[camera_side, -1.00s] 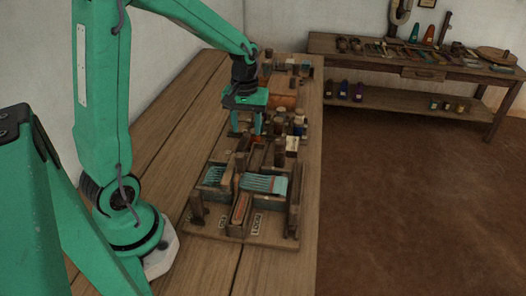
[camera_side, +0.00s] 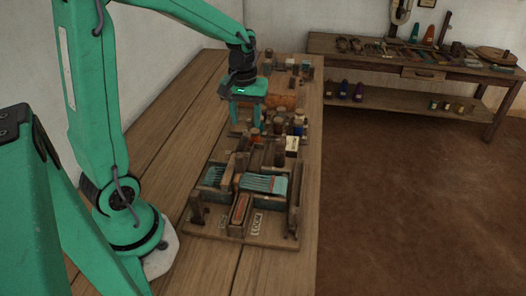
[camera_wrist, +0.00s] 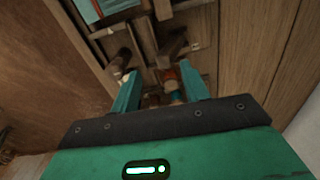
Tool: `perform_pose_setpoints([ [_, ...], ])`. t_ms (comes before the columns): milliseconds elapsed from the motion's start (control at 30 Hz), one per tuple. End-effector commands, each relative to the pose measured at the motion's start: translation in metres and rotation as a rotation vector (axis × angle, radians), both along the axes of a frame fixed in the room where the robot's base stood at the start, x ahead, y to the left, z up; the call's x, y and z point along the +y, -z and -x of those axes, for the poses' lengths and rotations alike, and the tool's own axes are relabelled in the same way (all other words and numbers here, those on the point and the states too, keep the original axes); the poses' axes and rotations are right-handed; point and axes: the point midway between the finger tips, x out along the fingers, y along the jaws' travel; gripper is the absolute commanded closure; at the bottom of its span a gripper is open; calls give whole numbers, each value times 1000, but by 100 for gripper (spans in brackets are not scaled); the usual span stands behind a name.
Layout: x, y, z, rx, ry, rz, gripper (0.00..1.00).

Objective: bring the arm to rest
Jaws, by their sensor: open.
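The exact gap between my fingertips and the items below is hard to tell.
The wooden bench (camera_side: 160,130) is bare along its left side. Spools and small bottles (camera_side: 299,127) crowd behind the loom frame, with an orange-brown roll (camera_side: 283,102) beyond. A second table (camera_side: 420,72) with tools stands along the back wall.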

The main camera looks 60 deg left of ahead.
Motion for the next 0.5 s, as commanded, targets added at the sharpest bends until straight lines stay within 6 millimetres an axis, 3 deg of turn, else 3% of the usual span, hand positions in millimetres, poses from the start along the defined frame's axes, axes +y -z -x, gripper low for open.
perform_pose_setpoints([
  [500, -49, -61, 49, -180, 296, -64, 55],
])
